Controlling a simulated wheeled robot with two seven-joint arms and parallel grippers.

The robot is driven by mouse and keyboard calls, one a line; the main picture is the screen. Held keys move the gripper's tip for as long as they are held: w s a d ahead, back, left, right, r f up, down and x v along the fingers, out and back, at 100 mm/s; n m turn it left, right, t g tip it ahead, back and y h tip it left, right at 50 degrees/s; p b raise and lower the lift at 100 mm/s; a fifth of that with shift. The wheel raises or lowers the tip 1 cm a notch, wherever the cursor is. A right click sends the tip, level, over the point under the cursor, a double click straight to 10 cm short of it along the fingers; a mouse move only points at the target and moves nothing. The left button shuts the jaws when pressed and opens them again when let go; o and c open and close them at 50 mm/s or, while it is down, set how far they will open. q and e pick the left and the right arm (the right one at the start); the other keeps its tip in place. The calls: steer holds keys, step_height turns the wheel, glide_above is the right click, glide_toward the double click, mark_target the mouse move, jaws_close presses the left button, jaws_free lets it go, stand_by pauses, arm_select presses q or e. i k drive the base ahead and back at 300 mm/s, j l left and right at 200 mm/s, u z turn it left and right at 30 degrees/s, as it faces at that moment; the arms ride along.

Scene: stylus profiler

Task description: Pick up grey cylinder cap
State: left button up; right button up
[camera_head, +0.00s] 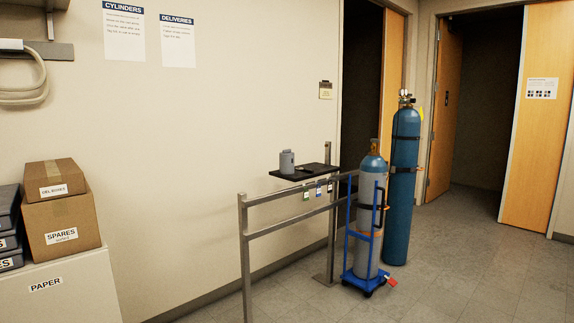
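The grey cylinder cap (287,162) stands upright on a small black shelf (309,172) by the wall, near the shelf's left end. Nothing touches the cap except the shelf under it. A grey gas cylinder with a blue top (369,220) stands on a blue hand cart (350,245) to the right of the shelf; its valve at the top is uncovered. Neither of my grippers shows in the head view.
A metal rail (290,225) stands in front of the shelf, with small tags hanging by it. A taller blue cylinder (403,190) stands behind the cart. Cardboard boxes (62,222) sit on a white cabinet at left. The floor at right is clear.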

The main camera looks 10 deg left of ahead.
mark_target(286, 158)
steer(key=i+l+z, duration=0.25)
steer(key=i, duration=0.95)
steer(key=i+z, duration=0.25)
steer(key=i, duration=1)
